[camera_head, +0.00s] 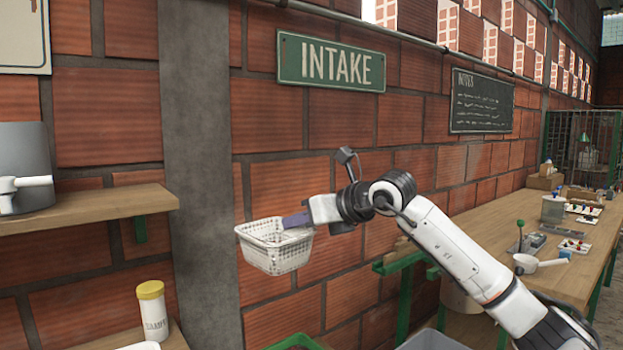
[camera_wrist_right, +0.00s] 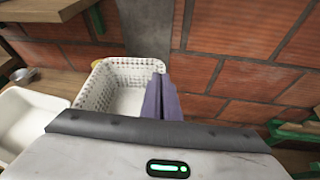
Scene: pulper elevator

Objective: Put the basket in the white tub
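The basket (camera_head: 274,246) is a white lattice basket, held in the air in front of the brick wall in the head view. My right gripper (camera_head: 297,220) is shut on its right rim. In the right wrist view the purple fingers (camera_wrist_right: 161,98) are close together at the rim of the basket (camera_wrist_right: 96,91), which looks empty and roughly level. A white tub (camera_wrist_right: 18,127) is at the left of the wrist view, beside and apart from the basket and partly cut off. A white rim (camera_head: 141,346) at the bottom of the head view may be this tub. My left gripper is out of view.
A wooden shelf (camera_head: 90,211) with a grey container (camera_head: 24,165) is at the left. Below it stands a yellow-lidded jar (camera_head: 153,312). A grey bin (camera_head: 430,341) is at the bottom. A long workbench (camera_head: 500,225) with tools and a ladle is at the right.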

